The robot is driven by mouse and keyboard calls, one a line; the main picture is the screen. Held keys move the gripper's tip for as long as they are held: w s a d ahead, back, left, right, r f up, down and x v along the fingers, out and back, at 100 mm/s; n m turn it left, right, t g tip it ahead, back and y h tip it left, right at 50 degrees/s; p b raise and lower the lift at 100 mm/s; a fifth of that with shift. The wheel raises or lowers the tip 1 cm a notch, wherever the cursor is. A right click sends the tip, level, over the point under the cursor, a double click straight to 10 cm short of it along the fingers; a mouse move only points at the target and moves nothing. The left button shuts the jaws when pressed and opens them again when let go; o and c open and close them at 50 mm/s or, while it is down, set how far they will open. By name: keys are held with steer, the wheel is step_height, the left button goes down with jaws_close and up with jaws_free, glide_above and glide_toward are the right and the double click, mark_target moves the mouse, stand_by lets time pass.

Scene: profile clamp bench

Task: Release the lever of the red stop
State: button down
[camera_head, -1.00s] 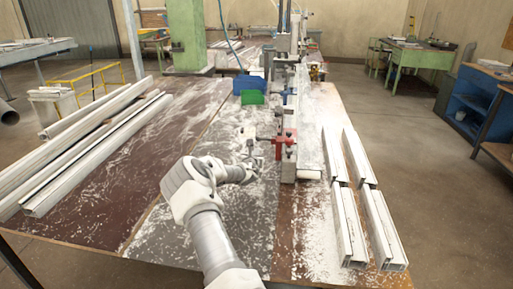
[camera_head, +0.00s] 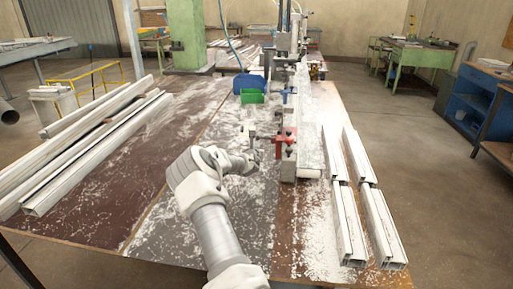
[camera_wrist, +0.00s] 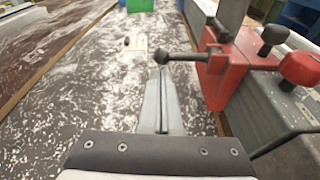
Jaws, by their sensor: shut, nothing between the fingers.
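The red stop (camera_head: 286,140) is clamped on the grey profile rail in the middle of the bench. In the wrist view the red stop (camera_wrist: 224,70) is at the right, with a dark lever (camera_wrist: 182,57) reaching left from it and ending in a round black knob. My gripper (camera_wrist: 158,72) is shut and empty, its fingers together, with the tips just below the knob in the picture. I cannot tell whether they touch it. In the head view my gripper (camera_head: 252,140) is just left of the stop.
Black and red knobs (camera_wrist: 286,55) stand at the right of the stop. Green (camera_head: 252,97) and blue (camera_head: 248,82) bins are farther back. White profiles (camera_head: 350,215) lie at the right, others (camera_head: 90,150) at the left.

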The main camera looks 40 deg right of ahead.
steer(key=shift+r+m+b, duration=0.4)
steer(key=shift+m+b, duration=0.05)
steer(key=shift+m, duration=0.05)
steer(key=r+m+t+b, duration=0.1)
steer(key=r+m+b, duration=0.1)
steer(key=m+b, duration=0.1)
steer(key=shift+y, duration=0.3)
steer(key=shift+s+d+r+m+t+b, duration=0.15)
steer(key=shift+r+m+t+b, duration=0.15)
steer(key=shift+r+m+b, duration=0.25)
steer(key=shift+s+d+r+m+t+b, duration=0.1)
steer(key=shift+s+r+m+t+b, duration=0.2)
steer(key=shift+m+b, duration=0.45)
steer(key=shift+s+d+r+m+t+b, duration=0.15)
steer(key=shift+r+m+t+b, duration=0.15)
steer(key=shift+r+m+b, duration=0.3)
